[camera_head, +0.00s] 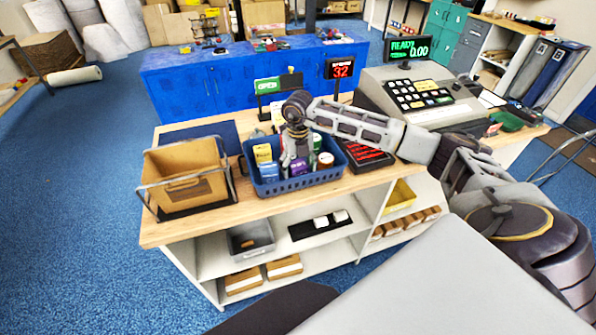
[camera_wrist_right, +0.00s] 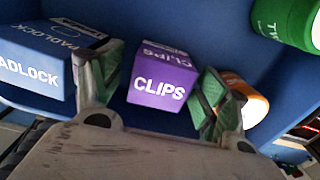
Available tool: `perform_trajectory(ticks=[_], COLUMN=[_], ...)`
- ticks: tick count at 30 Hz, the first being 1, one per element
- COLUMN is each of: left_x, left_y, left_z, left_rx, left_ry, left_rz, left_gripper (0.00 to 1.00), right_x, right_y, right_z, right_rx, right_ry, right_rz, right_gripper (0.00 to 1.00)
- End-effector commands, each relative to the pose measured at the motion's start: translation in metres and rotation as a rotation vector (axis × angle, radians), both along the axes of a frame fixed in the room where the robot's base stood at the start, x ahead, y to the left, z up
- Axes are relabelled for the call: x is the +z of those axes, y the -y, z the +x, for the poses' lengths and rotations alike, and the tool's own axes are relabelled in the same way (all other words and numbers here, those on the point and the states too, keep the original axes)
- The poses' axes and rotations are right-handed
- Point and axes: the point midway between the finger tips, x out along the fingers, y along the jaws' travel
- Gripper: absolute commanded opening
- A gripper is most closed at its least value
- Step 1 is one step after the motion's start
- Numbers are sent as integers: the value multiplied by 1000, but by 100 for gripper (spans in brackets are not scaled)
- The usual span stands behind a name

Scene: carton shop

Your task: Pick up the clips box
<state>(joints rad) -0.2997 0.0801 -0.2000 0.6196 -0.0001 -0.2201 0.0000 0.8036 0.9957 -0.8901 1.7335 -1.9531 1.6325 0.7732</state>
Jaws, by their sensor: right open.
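The clips box (camera_wrist_right: 162,78) is a small purple box with white lettering. In the right wrist view it stands between the two fingers of my right gripper (camera_wrist_right: 152,90), with a finger on each side. In the head view the clips box (camera_head: 299,168) shows at the bottom of the blue basket (camera_head: 295,184), partly hidden by my right gripper (camera_head: 293,160), which reaches down into the basket from above. My right gripper is open around the box; whether a finger touches it I cannot tell. My left gripper is in neither view.
A blue padlock box (camera_wrist_right: 40,65) is left of the clips box, and an orange-and-white container (camera_wrist_right: 245,98) and green tube (camera_wrist_right: 290,20) are right of it. Basket walls enclose them. A cardboard carton (camera_head: 185,178) in a wire frame stands left; the card terminal (camera_head: 365,155) stands right.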

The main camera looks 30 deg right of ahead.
Motion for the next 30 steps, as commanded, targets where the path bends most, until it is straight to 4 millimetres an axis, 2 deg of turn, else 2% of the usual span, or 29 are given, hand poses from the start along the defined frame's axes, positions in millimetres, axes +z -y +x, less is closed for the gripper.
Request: perform_trajectory(ticks=[2, 12, 23, 30], left_x=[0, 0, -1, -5], left_y=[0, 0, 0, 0], left_z=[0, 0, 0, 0], left_rx=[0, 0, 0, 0], left_ry=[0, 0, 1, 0], left_rz=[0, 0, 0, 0], left_gripper=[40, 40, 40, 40], right_x=[0, 0, 4, 25], right_y=[0, 0, 0, 0], right_z=[0, 0, 0, 0], right_rx=[0, 0, 0, 0], right_ry=[0, 0, 1, 3], right_rz=[0, 0, 0, -1], right_gripper=[67, 24, 24, 24])
